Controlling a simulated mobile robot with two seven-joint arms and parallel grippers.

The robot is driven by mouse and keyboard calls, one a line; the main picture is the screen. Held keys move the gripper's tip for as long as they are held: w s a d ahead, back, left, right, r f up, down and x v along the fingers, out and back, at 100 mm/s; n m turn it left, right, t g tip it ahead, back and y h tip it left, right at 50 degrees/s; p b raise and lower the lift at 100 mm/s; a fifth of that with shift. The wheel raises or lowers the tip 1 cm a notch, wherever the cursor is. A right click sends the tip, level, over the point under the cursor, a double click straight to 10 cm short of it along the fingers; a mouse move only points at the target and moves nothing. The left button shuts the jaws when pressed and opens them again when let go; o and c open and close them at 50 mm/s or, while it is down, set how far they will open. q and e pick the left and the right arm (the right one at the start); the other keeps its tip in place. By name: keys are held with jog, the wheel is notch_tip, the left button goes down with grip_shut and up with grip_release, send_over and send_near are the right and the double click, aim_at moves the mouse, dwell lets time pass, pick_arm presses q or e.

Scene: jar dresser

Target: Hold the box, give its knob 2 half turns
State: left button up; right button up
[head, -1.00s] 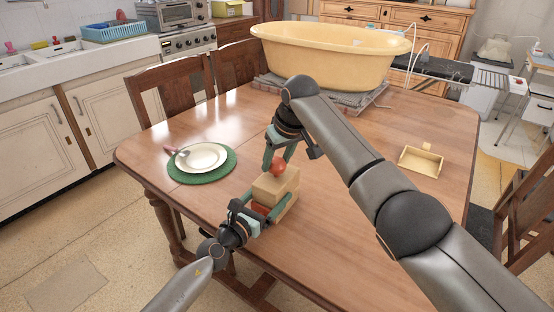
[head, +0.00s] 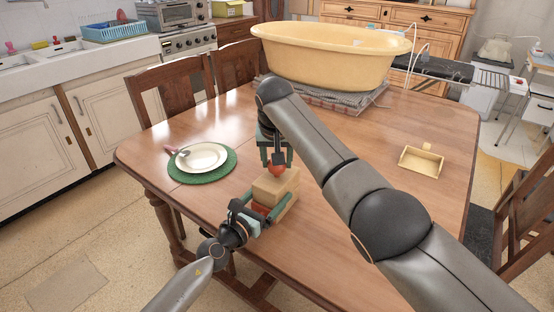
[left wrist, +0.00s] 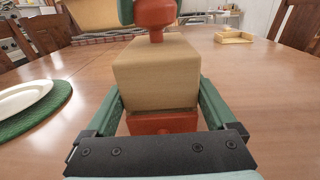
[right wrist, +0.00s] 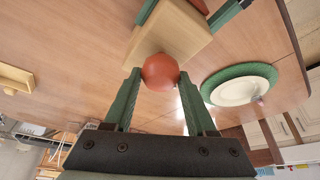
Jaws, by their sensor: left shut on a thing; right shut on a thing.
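The tan wooden box (head: 271,187) sits near the front edge of the table, with a red-orange part low on its side. A red knob (head: 277,169) stands on its top. My left gripper (head: 264,205) is shut on the box, with one finger along each side. The box fills the middle of the left wrist view (left wrist: 157,75). My right gripper (head: 275,158) comes down from above and is shut on the knob, one finger on each side. In the right wrist view the round knob (right wrist: 160,71) lies between the fingertips.
A white plate (head: 201,156) on a green mat (head: 173,173) lies left of the box. A small tan tray (head: 421,161) is to the right. A large yellow tub (head: 330,58) stands at the back. The table (head: 345,240) is clear around the box.

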jog(key=shift+m, duration=0.4)
jog(key=o, duration=1.4)
jog(key=v, duration=1.2)
jog(key=shift+s+a, duration=0.1)
jog(key=shift+a, duration=0.05)
